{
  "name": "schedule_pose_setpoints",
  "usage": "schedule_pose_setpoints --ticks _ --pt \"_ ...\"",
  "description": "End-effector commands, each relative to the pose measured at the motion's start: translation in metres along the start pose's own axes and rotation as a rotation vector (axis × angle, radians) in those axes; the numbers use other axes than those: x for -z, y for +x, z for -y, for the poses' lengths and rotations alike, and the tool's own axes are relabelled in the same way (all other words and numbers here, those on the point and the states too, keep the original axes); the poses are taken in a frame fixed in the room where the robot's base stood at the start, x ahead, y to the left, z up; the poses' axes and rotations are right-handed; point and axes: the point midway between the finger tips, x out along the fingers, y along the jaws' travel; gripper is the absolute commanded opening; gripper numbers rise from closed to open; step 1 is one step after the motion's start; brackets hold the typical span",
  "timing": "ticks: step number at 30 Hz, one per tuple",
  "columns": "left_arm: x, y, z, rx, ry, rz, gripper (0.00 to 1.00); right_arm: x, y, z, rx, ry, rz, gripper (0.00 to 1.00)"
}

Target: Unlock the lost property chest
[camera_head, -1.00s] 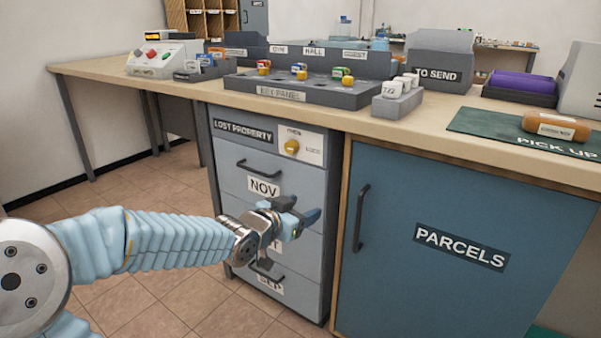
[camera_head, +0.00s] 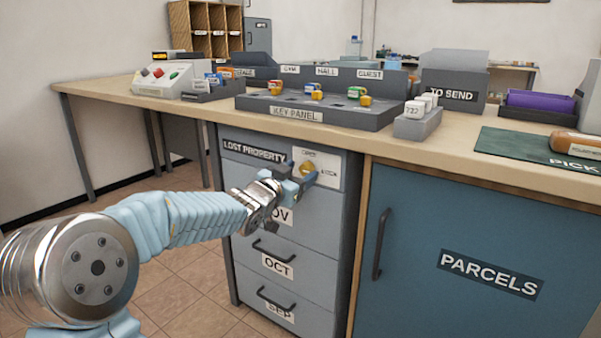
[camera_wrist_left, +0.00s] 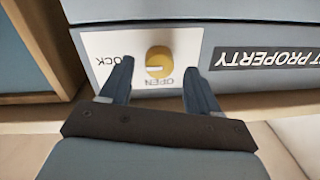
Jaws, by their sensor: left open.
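The lost property chest (camera_head: 284,239) is a grey drawer unit under the counter, with a "LOST PROPERTY" label at its top left. Its yellow round knob (camera_head: 307,167) sits on a white plate (camera_head: 328,162) at the top right, partly behind my gripper. In the left wrist view, the knob (camera_wrist_left: 159,61) shows between my fingers, with "OPEN" and "LOCK" lettering beside it. My left gripper (camera_head: 297,178) is open in front of the plate; its fingertips (camera_wrist_left: 156,75) flank the knob without visibly touching it. My right gripper is not in view.
The grey key panel (camera_head: 296,114) with several keys stands on the counter (camera_head: 455,143) above. A blue parcels cabinet (camera_head: 420,270) with a dark handle is to the right. Tiled floor (camera_head: 190,295) is open at the left.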

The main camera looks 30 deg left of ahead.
Motion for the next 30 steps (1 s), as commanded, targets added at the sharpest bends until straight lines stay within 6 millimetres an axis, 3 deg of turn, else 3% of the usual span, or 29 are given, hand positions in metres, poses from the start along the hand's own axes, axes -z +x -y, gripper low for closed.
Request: schedule_pose_setpoints --ticks 11,22,30 --pt "-0.0002 0.0088 -0.0004 -0.001 0.0 0.0 0.62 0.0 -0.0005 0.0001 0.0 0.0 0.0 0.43" --pt "-0.0002 0.0085 -0.0005 -0.001 0.0 0.0 0.08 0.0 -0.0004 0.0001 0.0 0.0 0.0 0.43" --pt "0.0002 0.0085 -0.0003 -0.001 -0.024 0.002 0.06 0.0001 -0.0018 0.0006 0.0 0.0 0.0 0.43"
